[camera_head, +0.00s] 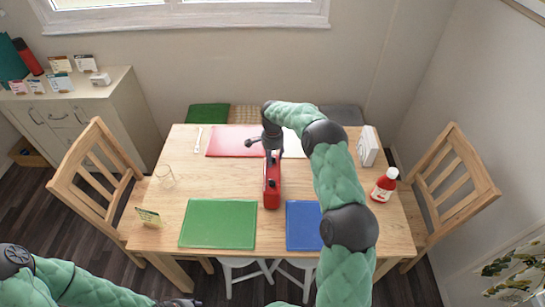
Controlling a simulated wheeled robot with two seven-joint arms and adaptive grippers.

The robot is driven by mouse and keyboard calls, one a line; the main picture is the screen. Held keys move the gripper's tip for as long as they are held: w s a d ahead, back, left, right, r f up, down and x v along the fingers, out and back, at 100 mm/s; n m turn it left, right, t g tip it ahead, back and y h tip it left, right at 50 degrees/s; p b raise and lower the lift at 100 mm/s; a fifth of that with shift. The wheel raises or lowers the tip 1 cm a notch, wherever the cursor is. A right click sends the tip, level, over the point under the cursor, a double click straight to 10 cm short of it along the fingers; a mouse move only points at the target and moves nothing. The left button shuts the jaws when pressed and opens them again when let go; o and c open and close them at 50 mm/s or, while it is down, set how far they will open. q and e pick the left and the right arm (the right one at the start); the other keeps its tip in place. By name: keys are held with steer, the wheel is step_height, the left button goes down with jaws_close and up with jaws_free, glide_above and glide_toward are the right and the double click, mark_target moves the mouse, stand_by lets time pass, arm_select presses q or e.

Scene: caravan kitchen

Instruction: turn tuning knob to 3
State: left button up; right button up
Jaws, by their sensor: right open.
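A red box-shaped thing, apparently the radio (272,190), stands on the wooden table near its middle, with its narrow side toward me. Its tuning knob cannot be made out, nor can any number. My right gripper (261,149) is open at the far end of the radio, above or beside its far top edge. Whether it touches the radio I cannot tell. My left gripper (180,302) is low at the bottom edge, away from the table top, and mostly cut off.
The table (170,210) holds a green mat (218,224), a blue mat (303,226), a red mat (230,141), a glass (165,177), a small card (149,217), a red bottle (384,186) and a white box (367,146). Chairs stand left and right.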

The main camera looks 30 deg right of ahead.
step_height(320, 180, up, 12)
stand_by(0.6)
stand_by(0.4)
